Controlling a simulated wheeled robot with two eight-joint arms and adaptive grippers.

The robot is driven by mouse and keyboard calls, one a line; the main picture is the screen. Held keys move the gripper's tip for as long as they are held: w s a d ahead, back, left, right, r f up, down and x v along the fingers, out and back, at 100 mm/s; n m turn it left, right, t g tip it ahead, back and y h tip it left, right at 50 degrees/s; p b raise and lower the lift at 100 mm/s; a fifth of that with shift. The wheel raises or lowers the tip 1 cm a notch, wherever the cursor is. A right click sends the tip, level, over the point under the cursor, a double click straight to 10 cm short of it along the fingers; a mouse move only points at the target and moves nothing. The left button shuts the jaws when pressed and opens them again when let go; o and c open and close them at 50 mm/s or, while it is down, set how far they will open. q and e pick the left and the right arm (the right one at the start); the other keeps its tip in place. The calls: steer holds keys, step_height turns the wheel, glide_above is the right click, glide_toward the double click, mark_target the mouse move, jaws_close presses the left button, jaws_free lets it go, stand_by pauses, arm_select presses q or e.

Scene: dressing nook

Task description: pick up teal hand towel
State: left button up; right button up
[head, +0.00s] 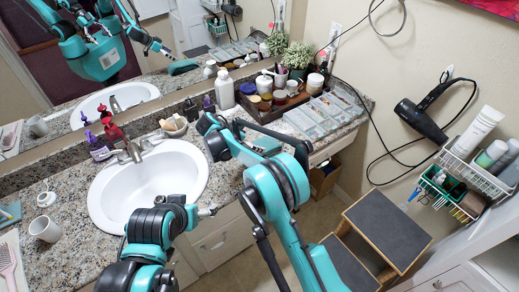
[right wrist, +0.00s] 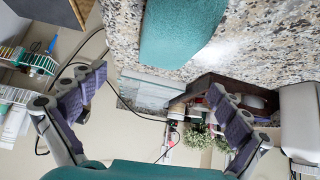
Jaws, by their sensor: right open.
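The teal hand towel (right wrist: 180,32) lies flat on the speckled granite counter (right wrist: 240,40) in the right wrist view, cut off by the top edge. In the head view my right arm covers much of that part of the counter, and I cannot clearly tell the towel from the teal arm links. My right gripper (head: 212,135) is over the counter right of the sink. In the right wrist view its fingers (right wrist: 157,82) are spread wide with nothing between them. The towel lies beyond the fingers, apart from them.
The sink (head: 150,180) is left of my right gripper. A dark tray (head: 246,106) of jars, a clear organizer (head: 320,118) and a white bottle (head: 224,90) stand behind. A hair dryer (head: 420,122) and wire baskets (head: 480,172) hang on the right wall. A step stool (head: 388,232) stands below.

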steer(key=shift+w+a+f+m+h, duration=0.2)
steer(key=shift+a+f, duration=0.15)
steer(key=shift+f, duration=0.3)
steer(key=shift+w+a+f+m+h, duration=0.1)
steer(key=shift+a+f+m, duration=0.1)
steer(key=shift+a+f, duration=0.3)
steer(key=b+x, duration=0.1)
steer(key=x, duration=0.2)
steer(key=shift+s+d, duration=0.1)
steer(key=shift+s, duration=0.05)
steer(key=b+x, duration=0.1)
steer(key=x, duration=0.1)
steer(key=b+x, duration=0.1)
steer(key=x, duration=0.2)
steer(key=shift+s+d+f+b, duration=0.15)
steer(key=shift+s+f+b, duration=0.05)
steer(key=shift+b, duration=0.1)
steer(key=shift+r, duration=0.1)
steer(key=shift+c, duration=0.9)
steer(key=c, duration=1.1)
